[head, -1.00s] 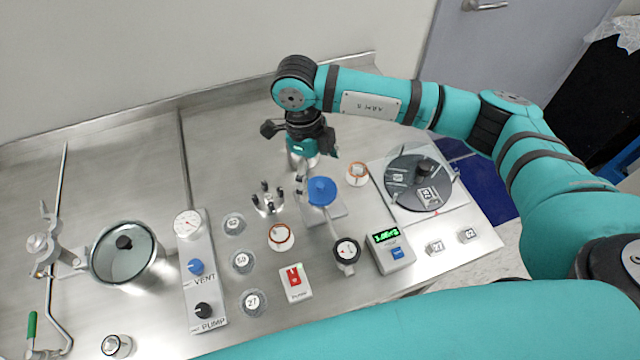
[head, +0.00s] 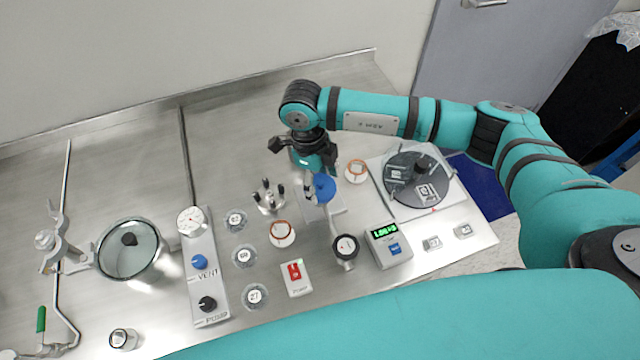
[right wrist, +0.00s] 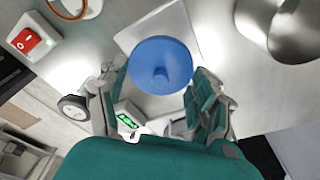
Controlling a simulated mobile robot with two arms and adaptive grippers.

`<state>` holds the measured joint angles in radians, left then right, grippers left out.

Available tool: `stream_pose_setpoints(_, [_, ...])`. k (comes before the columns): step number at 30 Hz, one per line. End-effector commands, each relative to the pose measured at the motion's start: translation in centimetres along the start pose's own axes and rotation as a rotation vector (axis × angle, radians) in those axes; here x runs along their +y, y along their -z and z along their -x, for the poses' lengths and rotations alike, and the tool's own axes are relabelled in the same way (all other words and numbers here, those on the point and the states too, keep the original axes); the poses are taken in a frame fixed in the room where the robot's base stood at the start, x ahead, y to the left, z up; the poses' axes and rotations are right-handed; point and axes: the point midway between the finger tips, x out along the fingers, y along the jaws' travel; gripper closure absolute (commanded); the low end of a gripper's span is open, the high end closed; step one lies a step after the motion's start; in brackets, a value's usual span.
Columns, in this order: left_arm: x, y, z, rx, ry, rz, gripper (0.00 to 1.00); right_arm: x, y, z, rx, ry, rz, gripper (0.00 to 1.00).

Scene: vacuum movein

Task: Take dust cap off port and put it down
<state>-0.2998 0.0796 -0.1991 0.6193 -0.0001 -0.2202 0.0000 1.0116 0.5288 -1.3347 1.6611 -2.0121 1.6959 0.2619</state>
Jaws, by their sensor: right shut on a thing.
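The blue dust cap (head: 325,187) sits at a port on a small metal stand (head: 323,213) in the middle of the bench. My right gripper (head: 313,186) reaches down from behind and is shut on the cap. My left gripper is not in view.
A clamp-ring set (head: 358,170) and a round dark-topped unit (head: 418,178) stand to the right. A pronged holder (head: 269,196) is close on the left. Bare bench lies behind left.

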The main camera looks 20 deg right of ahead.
Motion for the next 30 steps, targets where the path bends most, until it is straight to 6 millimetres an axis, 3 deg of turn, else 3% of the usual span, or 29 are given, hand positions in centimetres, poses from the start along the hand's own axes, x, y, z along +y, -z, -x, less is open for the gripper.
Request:
stream_pose_setpoints(10, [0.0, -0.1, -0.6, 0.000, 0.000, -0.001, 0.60, 0.0, 0.0, 0.7, -0.002, 0.000, 0.000, 0.48])
stream_pose_setpoints(17, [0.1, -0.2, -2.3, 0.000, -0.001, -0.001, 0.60, -0.1, 0.4, 3.3, -0.006, 0.003, 0.001, 0.48])
stream_pose_setpoints(30, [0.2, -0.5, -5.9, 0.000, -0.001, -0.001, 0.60, 11.1, 1.1, 4.0, -0.004, 0.000, 0.010, 0.48])
